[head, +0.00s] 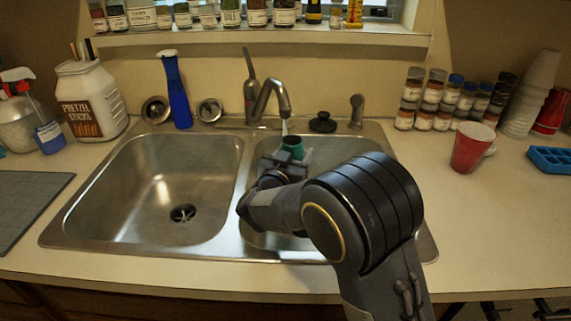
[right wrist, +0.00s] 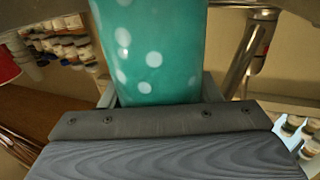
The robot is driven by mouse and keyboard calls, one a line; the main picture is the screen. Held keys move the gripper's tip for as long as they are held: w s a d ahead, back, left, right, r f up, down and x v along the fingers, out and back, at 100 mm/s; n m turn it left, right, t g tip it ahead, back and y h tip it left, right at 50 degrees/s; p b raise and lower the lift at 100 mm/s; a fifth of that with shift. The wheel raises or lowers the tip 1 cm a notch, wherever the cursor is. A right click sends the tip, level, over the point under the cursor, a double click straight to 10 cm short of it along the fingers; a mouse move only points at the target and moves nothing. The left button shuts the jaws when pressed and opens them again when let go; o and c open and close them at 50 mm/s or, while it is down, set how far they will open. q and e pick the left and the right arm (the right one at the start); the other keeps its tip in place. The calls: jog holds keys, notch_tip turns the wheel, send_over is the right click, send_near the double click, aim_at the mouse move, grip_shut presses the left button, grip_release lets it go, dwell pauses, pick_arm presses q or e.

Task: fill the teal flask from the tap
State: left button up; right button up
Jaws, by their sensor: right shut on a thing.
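The teal flask (head: 292,146) is under the tap (head: 272,98) over the right sink basin. In the right wrist view the teal flask (right wrist: 150,50) shows white dots and fills the upper middle. My right gripper (head: 286,163) is shut on the flask and holds it just below the spout. A pale streak, which looks like water, runs from the spout to the flask's top. The tap also shows in the right wrist view (right wrist: 255,45). My arm hides most of the right basin. The flask's lower part and water level are hidden. My left gripper is not in view.
The left basin (head: 180,165) is empty. A blue bottle (head: 176,90), a black stopper (head: 322,122) and a side sprayer (head: 356,111) stand behind the sink. A red cup (head: 472,147) and several spice jars (head: 443,98) are at right. The right counter front is clear.

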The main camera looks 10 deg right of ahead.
aim_at(295, 147)
jog(key=shift+r, duration=0.1)
